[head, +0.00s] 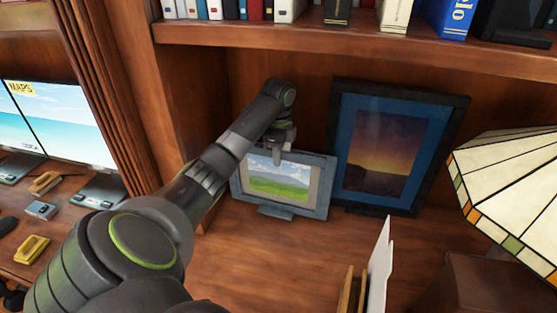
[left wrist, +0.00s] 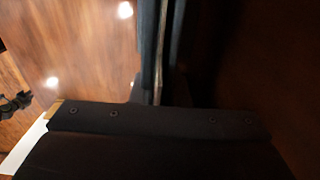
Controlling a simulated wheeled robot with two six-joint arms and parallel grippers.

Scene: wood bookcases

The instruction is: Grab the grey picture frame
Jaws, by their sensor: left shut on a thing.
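The grey picture frame (head: 322,190) stands upright on the wooden shelf in the head view, with a picture of green fields and a blue sky. My left gripper (head: 283,147) comes down from above onto its top edge and is shut on it. The gripper hides part of that top edge. In the left wrist view a thin grey edge of the frame (left wrist: 158,50) runs down to the dark gripper body (left wrist: 150,118), and the fingertips are hidden.
A larger dark frame with a sunset picture (head: 445,130) leans on the back wall just right of the grey one. A stained-glass lamp shade (head: 510,180) is at the right. A row of books (head: 290,10) fills the shelf above. The shelf board in front (head: 260,250) is bare.

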